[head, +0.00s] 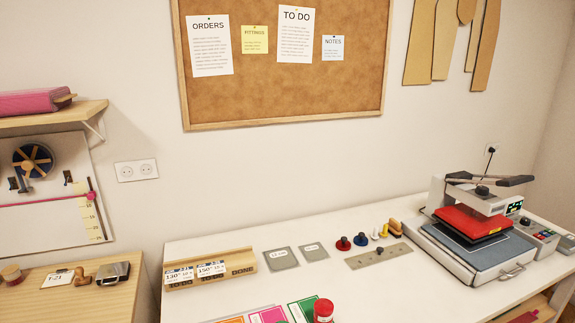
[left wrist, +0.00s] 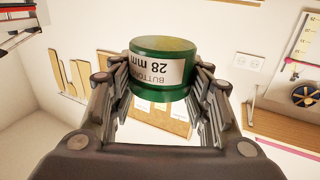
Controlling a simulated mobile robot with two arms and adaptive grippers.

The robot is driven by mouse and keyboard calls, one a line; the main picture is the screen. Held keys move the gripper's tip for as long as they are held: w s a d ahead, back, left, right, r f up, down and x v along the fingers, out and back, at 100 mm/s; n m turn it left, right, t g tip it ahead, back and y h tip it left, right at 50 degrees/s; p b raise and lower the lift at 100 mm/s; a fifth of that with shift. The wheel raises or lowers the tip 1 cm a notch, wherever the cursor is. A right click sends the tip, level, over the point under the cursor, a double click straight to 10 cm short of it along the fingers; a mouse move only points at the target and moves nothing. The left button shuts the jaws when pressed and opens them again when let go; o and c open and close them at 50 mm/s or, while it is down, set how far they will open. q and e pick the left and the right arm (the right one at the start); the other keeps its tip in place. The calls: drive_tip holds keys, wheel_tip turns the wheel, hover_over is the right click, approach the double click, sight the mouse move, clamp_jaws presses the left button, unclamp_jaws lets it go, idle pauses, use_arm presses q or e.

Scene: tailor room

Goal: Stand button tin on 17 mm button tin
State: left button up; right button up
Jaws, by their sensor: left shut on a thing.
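My left gripper (left wrist: 154,76) shows in the left wrist view, shut on a green button tin (left wrist: 161,92). The tin sits between the two fingers, its white label reading "BUTTONS 28 mm" upside down in this picture. Neither the green tin nor my left gripper shows in the head view. A red tin (head: 323,310) stands at the bottom edge of the head view on the white table, partly cut off. Its label is too small to read, so I cannot tell whether it is the 17 mm tin. My right gripper is in neither view.
Coloured cards (head: 268,315) lie left of the red tin on the white table (head: 225,295). Behind are a wooden holder (head: 242,263) with number tags, two grey squares (head: 281,258), small knobbed tools (head: 343,243) and a metal strip (head: 378,256). A heat press (head: 470,235) stands right.

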use_arm(q)
drive_tip(key=s+a+y+b, duration=0.1)
drive_tip(key=s+a+b, duration=0.4)
drive_tip(key=s+b, duration=0.1)
drive_tip(key=shift+s+r+n+b, duration=0.2)
drive_tip(key=shift+s+n+b, duration=0.1)
drive_tip(key=shift+n+b, duration=0.1)
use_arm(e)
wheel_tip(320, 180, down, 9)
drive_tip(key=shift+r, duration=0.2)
